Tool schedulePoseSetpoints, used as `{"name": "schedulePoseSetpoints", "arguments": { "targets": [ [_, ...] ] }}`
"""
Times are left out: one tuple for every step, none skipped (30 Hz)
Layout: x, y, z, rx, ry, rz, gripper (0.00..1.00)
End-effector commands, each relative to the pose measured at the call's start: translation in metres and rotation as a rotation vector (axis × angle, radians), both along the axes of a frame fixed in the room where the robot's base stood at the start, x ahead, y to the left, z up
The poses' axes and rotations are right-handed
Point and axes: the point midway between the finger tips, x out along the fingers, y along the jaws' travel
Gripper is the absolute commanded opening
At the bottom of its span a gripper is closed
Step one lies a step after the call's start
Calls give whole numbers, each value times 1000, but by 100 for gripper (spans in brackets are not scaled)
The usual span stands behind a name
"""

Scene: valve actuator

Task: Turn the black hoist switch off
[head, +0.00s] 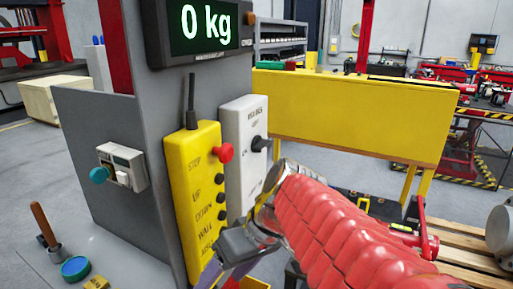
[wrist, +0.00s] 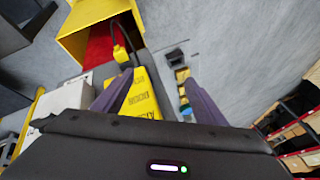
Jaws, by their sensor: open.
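The black hoist switch (head: 259,144) is a knob on the right part of a white box (head: 236,170) with dark lettering, fixed to the grey panel. The small print and the knob's exact setting are hard to read. My gripper (head: 220,279) is low in the head view, below the white box and apart from the switch, with its tips near or past the bottom edge. In the wrist view my gripper (wrist: 160,85) has its two purple fingers spread with nothing held. The switch cannot be made out there.
A yellow control box (head: 190,190) with a red stop knob (head: 223,153) and several black buttons stands left of the white box. It also shows between the fingers in the wrist view (wrist: 145,98). A grey box (head: 122,166) with a teal knob is further left. A yellow barrier (head: 350,112) stands behind.

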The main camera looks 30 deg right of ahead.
Motion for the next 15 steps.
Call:
{"name": "schedulePoseSetpoints", "arguments": {
  "targets": [
    [6,-7,4,37,-13,4,66],
    [10,-10,7,60,-25,14,66],
    [15,-14,12,89,-46,26,66],
    [18,-18,16,110,-64,35,66],
    [22,-22,20,132,-82,43,66],
    [27,-28,26,158,-113,54,66],
    [31,-32,30,178,-135,62,66],
    [35,-37,34,195,-161,69,66],
    [40,-45,41,218,-199,79,66],
    [43,-51,45,235,-227,85,66],
    [47,-58,50,249,-258,91,66],
    [51,-67,57,268,-303,99,66],
    [54,-74,62,279,-337,103,66],
    [57,-82,67,289,-374,109,66],
    [60,-93,75,300,-425,114,66]
  ]
}}
